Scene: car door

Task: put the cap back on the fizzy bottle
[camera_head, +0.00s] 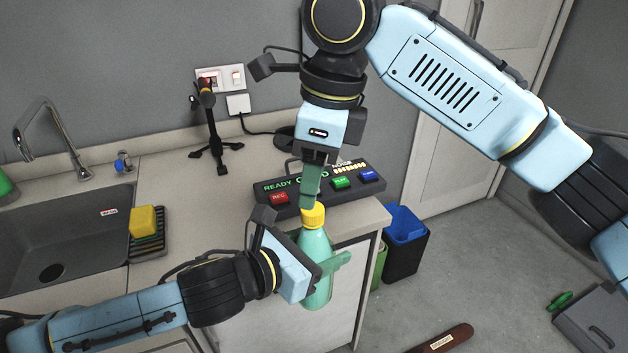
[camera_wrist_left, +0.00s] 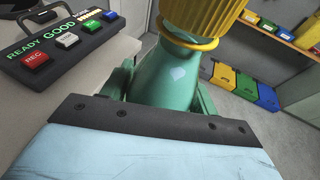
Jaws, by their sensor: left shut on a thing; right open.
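The fizzy bottle (camera_head: 316,252) is pale green and upright, held in the air just off the counter's front edge. My left gripper (camera_head: 328,268) is shut on its body. The yellow cap (camera_head: 313,216) sits at the top of the bottle neck; whether it is screwed tight cannot be told. In the left wrist view the ribbed cap (camera_wrist_left: 203,18) shows above the bottle's shoulder (camera_wrist_left: 165,75). My right gripper (camera_head: 310,188) points down from above with its fingers at the cap's top edge. It is open, though its fingers overlap in this view.
A recorder box (camera_head: 330,183) with coloured buttons and a lit "READY GOOD" stands on the counter (camera_head: 180,215) behind the bottle. A microphone stand (camera_head: 210,135), sink (camera_head: 65,240) and yellow sponge (camera_head: 143,221) are further left. Bins (camera_head: 405,245) stand on the floor at right.

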